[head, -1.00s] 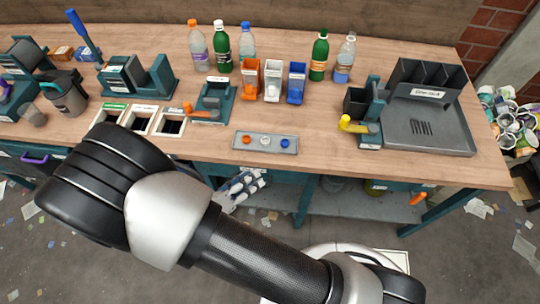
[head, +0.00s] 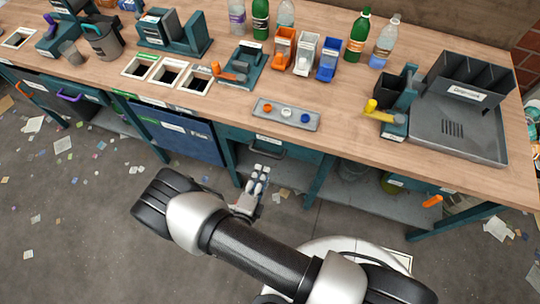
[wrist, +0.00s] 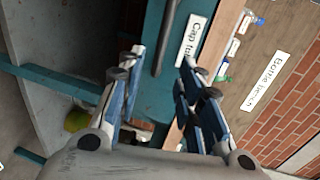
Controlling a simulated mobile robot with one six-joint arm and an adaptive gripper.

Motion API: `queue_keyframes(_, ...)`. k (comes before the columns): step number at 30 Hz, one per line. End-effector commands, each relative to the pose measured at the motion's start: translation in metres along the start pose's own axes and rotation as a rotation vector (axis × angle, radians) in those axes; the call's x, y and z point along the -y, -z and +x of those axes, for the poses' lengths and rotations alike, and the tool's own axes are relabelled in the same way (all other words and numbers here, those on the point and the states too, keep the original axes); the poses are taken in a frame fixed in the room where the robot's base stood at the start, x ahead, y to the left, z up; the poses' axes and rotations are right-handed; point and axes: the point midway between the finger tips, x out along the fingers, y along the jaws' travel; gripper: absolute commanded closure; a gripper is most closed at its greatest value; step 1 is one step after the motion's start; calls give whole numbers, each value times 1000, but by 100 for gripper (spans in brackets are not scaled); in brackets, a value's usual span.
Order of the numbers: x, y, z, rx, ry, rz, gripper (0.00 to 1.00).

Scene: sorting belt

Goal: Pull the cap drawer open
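The cap drawer (head: 302,158) is a teal front under the bench's front edge, and it looks shut. Its dark bar handle (head: 268,150) is on the front, above my gripper in the head view. In the wrist view the drawer front (wrist: 180,75) carries a white label, partly hidden, starting "Cap". The handle (wrist: 168,38) runs lengthwise there, just beyond the fingertips. My gripper (head: 257,183) is in front of and below the drawer. In the wrist view my gripper (wrist: 158,62) is open and empty, its fingers spread and apart from the handle.
A grey tray (head: 313,124) with orange, white and blue caps lies on the bench (head: 225,105) above the drawer. A blue bin (head: 185,138) hangs left of it. A lower shelf (head: 345,190) is to the right. The floor in front is open, with litter.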

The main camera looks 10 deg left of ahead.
Motion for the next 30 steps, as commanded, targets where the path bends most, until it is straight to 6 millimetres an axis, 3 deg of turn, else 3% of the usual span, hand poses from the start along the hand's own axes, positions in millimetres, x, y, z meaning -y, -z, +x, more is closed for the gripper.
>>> queue_keyframes(6,-1,2,50,-6,1,4,67)
queue_keyframes(13,-1,1,87,-4,1,4,67)
queue_keyframes(18,0,0,99,-1,1,3,67)
queue_keyframes(27,1,0,101,1,0,2,67)
queue_keyframes(30,1,0,101,0,0,2,73)
